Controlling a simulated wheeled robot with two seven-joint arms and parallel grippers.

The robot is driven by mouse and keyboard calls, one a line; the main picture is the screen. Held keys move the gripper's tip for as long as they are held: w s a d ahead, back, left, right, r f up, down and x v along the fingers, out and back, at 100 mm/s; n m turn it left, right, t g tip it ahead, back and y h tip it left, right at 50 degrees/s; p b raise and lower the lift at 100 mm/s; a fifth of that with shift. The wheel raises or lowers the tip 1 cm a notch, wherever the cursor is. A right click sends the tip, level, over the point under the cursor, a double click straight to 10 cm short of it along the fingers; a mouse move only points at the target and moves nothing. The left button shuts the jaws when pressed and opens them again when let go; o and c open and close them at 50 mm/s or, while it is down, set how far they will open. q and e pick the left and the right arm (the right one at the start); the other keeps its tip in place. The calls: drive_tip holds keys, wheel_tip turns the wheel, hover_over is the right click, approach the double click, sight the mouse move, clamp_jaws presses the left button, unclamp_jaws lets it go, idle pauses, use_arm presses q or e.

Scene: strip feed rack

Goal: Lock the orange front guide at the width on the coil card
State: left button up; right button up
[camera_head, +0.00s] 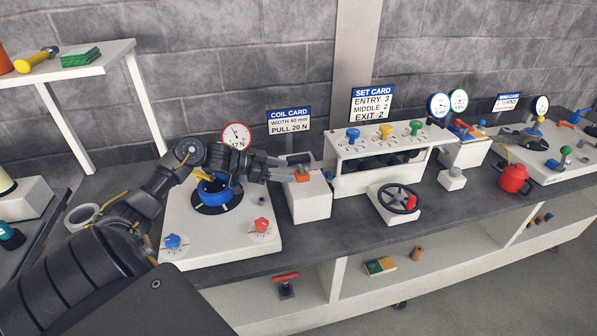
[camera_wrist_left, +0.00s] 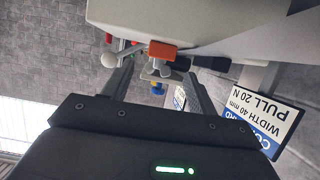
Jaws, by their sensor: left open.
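The coil card (camera_head: 290,121) stands behind the bench and also shows upside down in the left wrist view (camera_wrist_left: 258,118), where it reads width 40 mm and pull 20 N. The orange front guide (camera_head: 303,178) is a small block at the top of a white box (camera_head: 309,203); it also shows in the left wrist view (camera_wrist_left: 163,51). My left gripper (camera_head: 288,169) is open at the guide, its fingers (camera_wrist_left: 158,66) spread to either side of it. I cannot tell whether they touch it. My right gripper is not in view.
A blue coil hub (camera_head: 213,196) on a white unit lies under my left arm, with blue and red knobs in front. A dial (camera_head: 236,135) stands behind it. A roller unit with colored knobs (camera_head: 382,150) and a black handwheel (camera_head: 398,199) are to the right.

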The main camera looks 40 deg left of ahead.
sight(300, 173)
use_arm(q)
drive_tip(key=x, duration=0.4)
drive_tip(key=shift+w+p, duration=0.1)
drive_tip(key=shift+p, duration=0.2)
drive_tip(key=shift+w+d+f, duration=0.3)
drive_tip(key=shift+w+d, duration=0.1)
drive_tip(key=shift+w, duration=0.1)
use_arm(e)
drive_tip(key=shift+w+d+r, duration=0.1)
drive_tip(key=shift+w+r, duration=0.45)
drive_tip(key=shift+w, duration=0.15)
use_arm(q)
drive_tip(key=shift+c, duration=0.2)
